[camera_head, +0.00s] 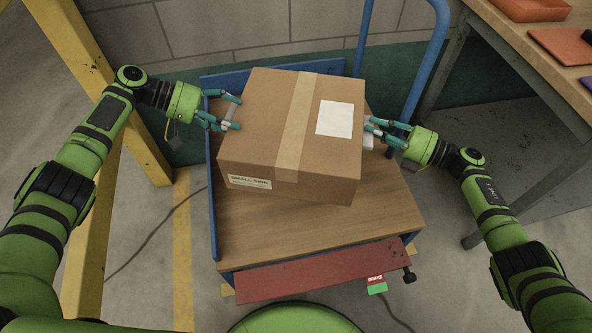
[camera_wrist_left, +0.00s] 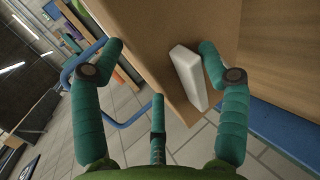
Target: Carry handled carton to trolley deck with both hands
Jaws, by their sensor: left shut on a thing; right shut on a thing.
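The brown carton (camera_head: 270,130) has a tape strip, a white label on top and a small printed label on its front. It is over the wooden trolley deck (camera_head: 300,232), turned slightly; I cannot tell whether it touches the deck. My left gripper (camera_head: 231,112) is shut on the handle at the carton's left side. In the left wrist view a pale handle (camera_wrist_left: 188,78) stands out from the carton wall (camera_wrist_left: 150,45), between the fingers. My right gripper (camera_head: 371,132) is shut on the right-side handle (camera_head: 368,140), which is partly hidden by the fingers.
The trolley has a blue left side rail (camera_head: 212,205), a blue push bar (camera_head: 430,65) behind and a red front panel (camera_head: 322,272) with a brake tag (camera_head: 376,284). A yellow post (camera_head: 92,230) stands left. A workbench (camera_head: 535,50) is at right. Bare deck shows in front of the carton.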

